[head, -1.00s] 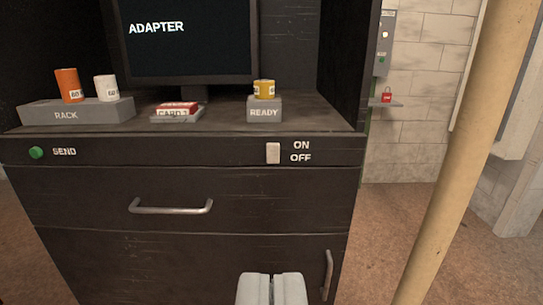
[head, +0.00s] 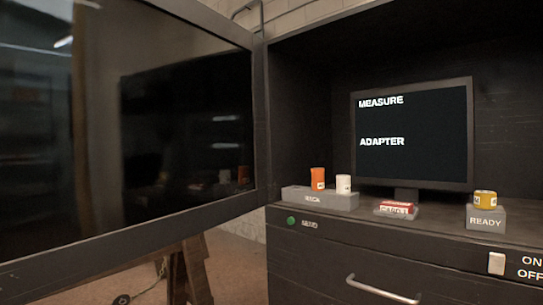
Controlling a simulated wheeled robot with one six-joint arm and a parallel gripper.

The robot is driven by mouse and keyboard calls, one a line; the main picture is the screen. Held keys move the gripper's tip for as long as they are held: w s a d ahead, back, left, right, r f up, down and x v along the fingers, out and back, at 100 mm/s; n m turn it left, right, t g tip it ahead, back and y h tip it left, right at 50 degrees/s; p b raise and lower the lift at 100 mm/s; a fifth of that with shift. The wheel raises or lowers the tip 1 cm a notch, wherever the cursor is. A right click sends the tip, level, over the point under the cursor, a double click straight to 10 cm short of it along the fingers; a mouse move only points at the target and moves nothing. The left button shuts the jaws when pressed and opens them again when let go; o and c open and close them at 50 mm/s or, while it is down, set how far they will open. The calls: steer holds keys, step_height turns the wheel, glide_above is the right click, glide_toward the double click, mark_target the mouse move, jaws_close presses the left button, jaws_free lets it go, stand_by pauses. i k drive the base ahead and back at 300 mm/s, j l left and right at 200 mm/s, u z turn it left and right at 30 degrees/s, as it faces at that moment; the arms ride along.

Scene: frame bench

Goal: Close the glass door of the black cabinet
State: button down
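The black cabinet (head: 400,246) fills the right half of the view. Its glass door (head: 185,130) stands wide open to the left, hinged at the cabinet's left front edge. The door has a dark frame (head: 180,222) and a dark pane with reflections. The door's far left edge runs out of the picture. My gripper is outside the view, so its distance from the door does not show.
Inside stand a screen (head: 412,135) reading MEASURE and ADAPTER, a rack (head: 330,200) with orange (head: 318,179) and white (head: 344,184) cylinders, a red card (head: 396,207), and a yellow cylinder (head: 485,199) on the READY block (head: 485,218). A drawer handle (head: 382,289) juts out below.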

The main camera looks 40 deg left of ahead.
mark_target(131, 131)
steer(key=k+j, duration=0.2)
steer(key=j, duration=0.2)
steer(key=k+j, duration=0.15)
steer(key=j, duration=0.2)
steer(key=k+j, duration=0.2)
steer(key=j, duration=0.2)
steer(key=k+j, duration=0.15)
steer(key=j, duration=0.25)
steer(key=k+j, duration=0.2)
steer(key=j, duration=0.15)
steer(key=k+j, duration=0.15)
steer(key=j, duration=0.25)
steer(key=k+j, duration=0.2)
steer(key=j, duration=0.2)
steer(key=k+j, duration=0.2)
steer(key=j, duration=0.15)
